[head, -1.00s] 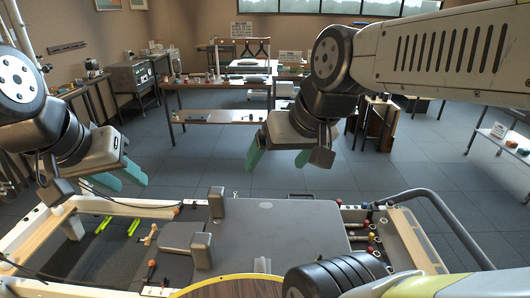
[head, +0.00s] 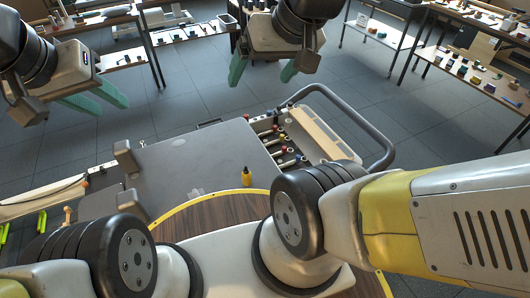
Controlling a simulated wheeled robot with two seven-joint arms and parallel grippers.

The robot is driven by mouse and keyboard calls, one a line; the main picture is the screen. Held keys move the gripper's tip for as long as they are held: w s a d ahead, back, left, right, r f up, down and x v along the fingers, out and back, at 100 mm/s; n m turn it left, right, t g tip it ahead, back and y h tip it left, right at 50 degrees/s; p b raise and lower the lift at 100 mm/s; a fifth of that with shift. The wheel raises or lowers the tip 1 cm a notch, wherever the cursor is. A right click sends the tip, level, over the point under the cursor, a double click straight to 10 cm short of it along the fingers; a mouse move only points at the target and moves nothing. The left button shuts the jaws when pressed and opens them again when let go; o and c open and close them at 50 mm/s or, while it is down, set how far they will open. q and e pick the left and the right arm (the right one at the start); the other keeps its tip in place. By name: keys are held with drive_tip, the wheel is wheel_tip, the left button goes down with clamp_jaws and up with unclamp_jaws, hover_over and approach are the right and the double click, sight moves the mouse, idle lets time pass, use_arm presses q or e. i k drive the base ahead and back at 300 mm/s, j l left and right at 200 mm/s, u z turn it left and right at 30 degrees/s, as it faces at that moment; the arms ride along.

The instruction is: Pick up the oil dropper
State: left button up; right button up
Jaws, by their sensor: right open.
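A small yellow bottle with a dark tip, which looks like the oil dropper (head: 246,178), stands upright in the head view. It is at the near edge of the grey carriage, just beyond the yellow-rimmed wooden disc. My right gripper (head: 262,79) is open and empty, with its teal fingers apart, held high and beyond the bottle. My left gripper (head: 113,108) is at the upper left, its teal fingers apart with nothing between them. Neither gripper touches the bottle.
The grey reformer carriage (head: 190,158) has two upright shoulder blocks (head: 127,157) at its left. Springs with coloured knobs (head: 284,150) and a curved grey bar (head: 350,115) lie to the right. Tables with small items stand behind. The carriage around the bottle is clear.

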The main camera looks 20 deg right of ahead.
sight(246, 174)
drive_tip(key=z, duration=1.25)
drive_tip(key=k, duration=1.1)
drive_tip(key=i+l, duration=0.15)
drive_tip(key=i, duration=0.55)
